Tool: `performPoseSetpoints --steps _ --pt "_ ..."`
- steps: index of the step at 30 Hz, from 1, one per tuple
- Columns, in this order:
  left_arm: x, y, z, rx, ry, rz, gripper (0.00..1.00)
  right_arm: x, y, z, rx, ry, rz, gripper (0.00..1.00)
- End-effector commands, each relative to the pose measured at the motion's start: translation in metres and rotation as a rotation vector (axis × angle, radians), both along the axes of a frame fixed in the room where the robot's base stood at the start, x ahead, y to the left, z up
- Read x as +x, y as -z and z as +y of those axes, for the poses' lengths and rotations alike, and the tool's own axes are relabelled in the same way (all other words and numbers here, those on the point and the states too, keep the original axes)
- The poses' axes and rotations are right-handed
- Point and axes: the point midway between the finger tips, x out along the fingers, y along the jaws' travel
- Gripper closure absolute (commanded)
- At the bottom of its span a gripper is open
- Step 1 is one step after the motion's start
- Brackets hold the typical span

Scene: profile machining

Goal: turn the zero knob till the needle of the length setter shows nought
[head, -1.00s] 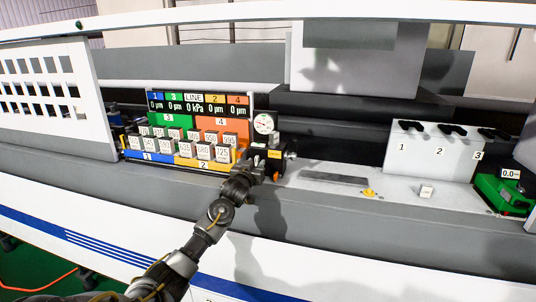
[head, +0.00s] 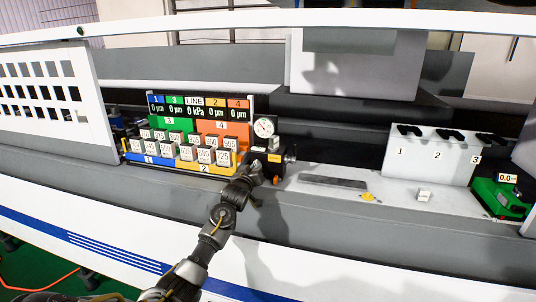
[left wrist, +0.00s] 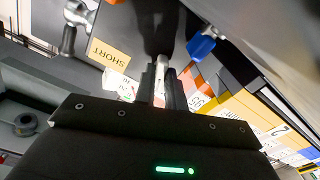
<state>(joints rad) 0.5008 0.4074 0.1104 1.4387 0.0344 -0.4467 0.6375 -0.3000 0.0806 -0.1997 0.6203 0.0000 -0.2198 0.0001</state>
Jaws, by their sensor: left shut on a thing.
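The length setter (head: 270,141) is a dark block with a round white dial (head: 265,127) on top, right of the coloured block rack. Its needle is too small to read surely. My left gripper (head: 262,173) is at the front of the setter, below the dial. In the left wrist view its fingers (left wrist: 161,88) are shut on a small pale metal part, which looks like the zero knob (left wrist: 161,66). The knob is hidden by the gripper in the head view. A "SHORT" label (left wrist: 109,53) shows beside the fingers. My right gripper is not in view.
A rack of numbered blocks (head: 186,152) stands close left of the setter. A green device (head: 497,196) stands farther right.

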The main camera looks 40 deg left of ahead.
Motion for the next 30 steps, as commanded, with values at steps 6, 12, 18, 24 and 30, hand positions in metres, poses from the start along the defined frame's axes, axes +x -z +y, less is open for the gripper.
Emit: performPoseSetpoints --steps 6,12,18,24,30 --pt "0.0 0.0 0.0 -0.045 0.0 -0.016 1.0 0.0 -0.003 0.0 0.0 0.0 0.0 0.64" --pt "0.0 0.0 0.0 -0.044 0.0 -0.015 1.0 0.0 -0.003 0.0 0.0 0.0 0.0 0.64" --pt "0.0 -0.002 -0.001 -0.153 0.0 -0.053 1.0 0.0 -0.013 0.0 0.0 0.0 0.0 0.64" --pt "0.0 -0.002 -0.001 -0.325 0.0 -0.113 1.0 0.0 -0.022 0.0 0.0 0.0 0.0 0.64" --pt "0.0 0.0 0.0 -0.348 0.001 -0.122 0.7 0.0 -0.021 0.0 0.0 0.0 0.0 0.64"
